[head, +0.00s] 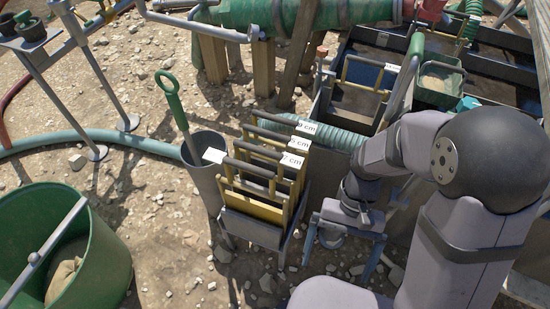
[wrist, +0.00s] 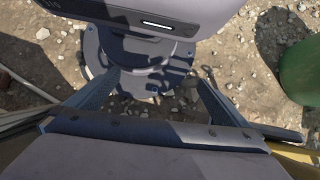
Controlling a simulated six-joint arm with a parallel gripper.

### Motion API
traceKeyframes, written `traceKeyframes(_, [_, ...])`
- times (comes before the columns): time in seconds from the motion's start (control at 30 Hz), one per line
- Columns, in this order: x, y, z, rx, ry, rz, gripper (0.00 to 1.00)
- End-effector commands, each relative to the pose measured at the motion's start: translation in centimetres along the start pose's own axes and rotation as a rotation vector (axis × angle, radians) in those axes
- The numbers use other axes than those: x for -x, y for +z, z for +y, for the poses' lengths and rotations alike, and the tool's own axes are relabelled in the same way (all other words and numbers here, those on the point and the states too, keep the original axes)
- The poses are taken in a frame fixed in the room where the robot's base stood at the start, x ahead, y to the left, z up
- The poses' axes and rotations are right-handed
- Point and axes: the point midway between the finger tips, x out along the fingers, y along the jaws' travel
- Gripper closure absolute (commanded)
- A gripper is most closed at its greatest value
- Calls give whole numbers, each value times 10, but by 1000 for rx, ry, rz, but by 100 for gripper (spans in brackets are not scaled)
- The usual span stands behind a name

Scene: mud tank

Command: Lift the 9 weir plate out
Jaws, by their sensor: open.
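A weir plate (head: 366,61) with a dark top bar and yellow uprights stands in the dark tank (head: 334,122) at upper right in the head view. Its white label is too small to read. Several similar plates stand upright in a rack (head: 252,229) at the centre. The front plate's label (head: 292,160) seems to read 7 cm. The rear plate's label (head: 305,127) ends in cm, its number unclear. My gripper (head: 340,256) is open and empty, pointing down to the right of the rack, apart from all plates. In the wrist view my gripper (wrist: 157,78) has its fingers spread with nothing between them.
A grey bucket (head: 204,170) with a green-handled tool stands left of the rack. A ribbed green hose (head: 335,137) runs behind the rack. A green tub (head: 105,265) is at lower left. A green basket (head: 437,84) sits at the tank. Stony ground lies between.

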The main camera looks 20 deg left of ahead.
Motion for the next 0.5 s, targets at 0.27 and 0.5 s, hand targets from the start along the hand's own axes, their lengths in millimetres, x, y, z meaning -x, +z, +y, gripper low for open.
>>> traceKeyframes(0.27, [67, 40, -27, -46, 110, -60, 0])
traceKeyframes(0.5, [131, 49, -42, -117, 185, 28, 0])
